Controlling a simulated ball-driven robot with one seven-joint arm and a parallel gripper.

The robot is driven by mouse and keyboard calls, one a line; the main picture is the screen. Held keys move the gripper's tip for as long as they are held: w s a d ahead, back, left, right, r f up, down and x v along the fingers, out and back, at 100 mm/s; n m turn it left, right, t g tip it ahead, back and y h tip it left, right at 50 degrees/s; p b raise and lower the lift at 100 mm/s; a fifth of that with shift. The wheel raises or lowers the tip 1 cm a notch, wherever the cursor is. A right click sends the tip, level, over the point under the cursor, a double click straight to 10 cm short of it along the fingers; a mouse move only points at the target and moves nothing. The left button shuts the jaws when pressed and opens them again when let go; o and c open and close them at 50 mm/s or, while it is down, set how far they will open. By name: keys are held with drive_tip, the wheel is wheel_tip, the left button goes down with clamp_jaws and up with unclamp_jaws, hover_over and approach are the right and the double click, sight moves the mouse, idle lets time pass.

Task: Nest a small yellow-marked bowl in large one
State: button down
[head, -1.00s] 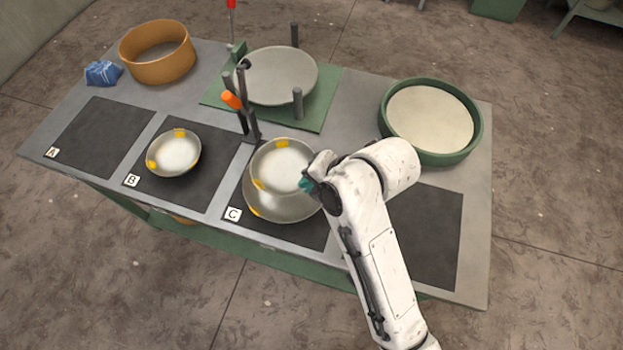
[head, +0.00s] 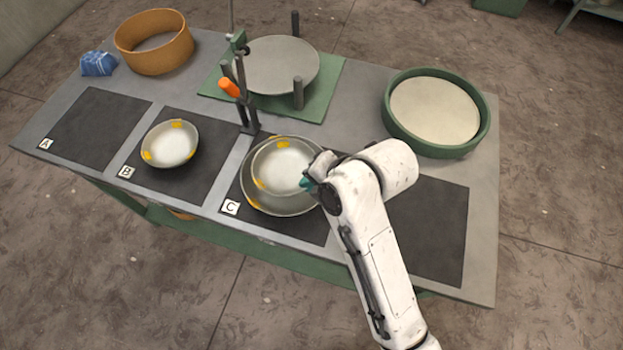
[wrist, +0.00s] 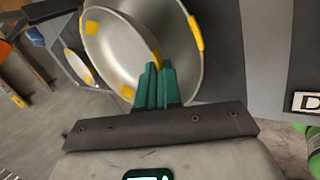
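A large metal bowl with yellow marks (head: 262,204) sits on the dark mat labelled C. A smaller yellow-marked bowl (head: 284,166) is inside its outline in the head view; I cannot tell whether it touches the large bowl's inside. My gripper (wrist: 157,84) is shut on the small bowl's rim, on its right side in the head view. In the wrist view the small bowl (wrist: 120,52) is tilted in the picture, with the large bowl (wrist: 205,75) behind it. Another small yellow-marked bowl (head: 170,144) stands on mat B. My arm hides part of the large bowl's right side.
A round grey disc (head: 275,62) with posts is at the back. A green-rimmed round tray (head: 437,112) is at right, an orange ring (head: 154,52) and blue cloth (head: 98,64) at back left. Mat A is bare.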

idle(0.4)
drive_tip(key=c, duration=1.2)
unclamp_jaws()
drive_tip(key=shift+c, duration=0.2)
drive_tip(key=v, duration=1.1)
drive_tip(key=shift+f, duration=0.1)
